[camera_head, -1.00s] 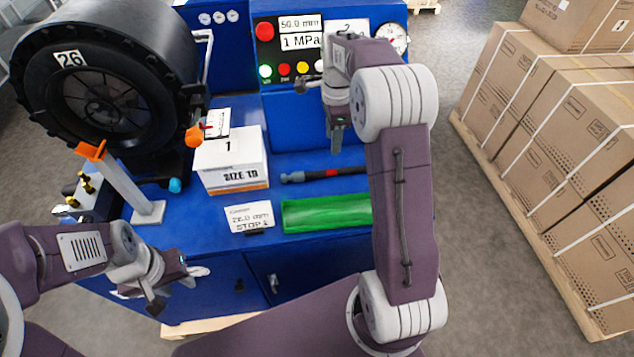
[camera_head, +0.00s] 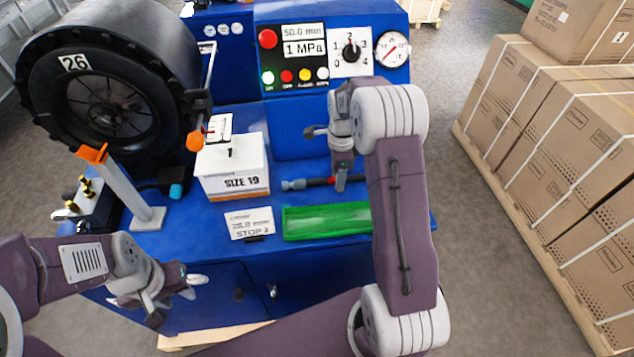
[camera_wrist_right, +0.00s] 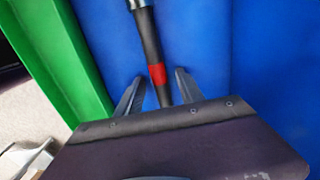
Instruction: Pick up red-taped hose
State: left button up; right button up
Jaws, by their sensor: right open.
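The red-taped hose (camera_head: 298,185) is a short dark hose with a metal end fitting and a red band. It lies on the blue bench top, behind the green tray. My right gripper (camera_head: 341,187) is down at the hose near the red band. The fingers show gaps to the hose on both sides. My left gripper (camera_head: 175,303) is apart from the hose, in front of the bench at the left, its fingers spread and empty.
The green tray (camera_head: 325,222) lies just in front of the hose. A white SIZE 19 box (camera_head: 233,170) and a sign card (camera_head: 249,223) are to the left. The control panel (camera_head: 292,50) stands behind.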

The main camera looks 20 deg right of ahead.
grip_shut()
jog(key=shift+r, duration=0.1)
dwell(1.3)
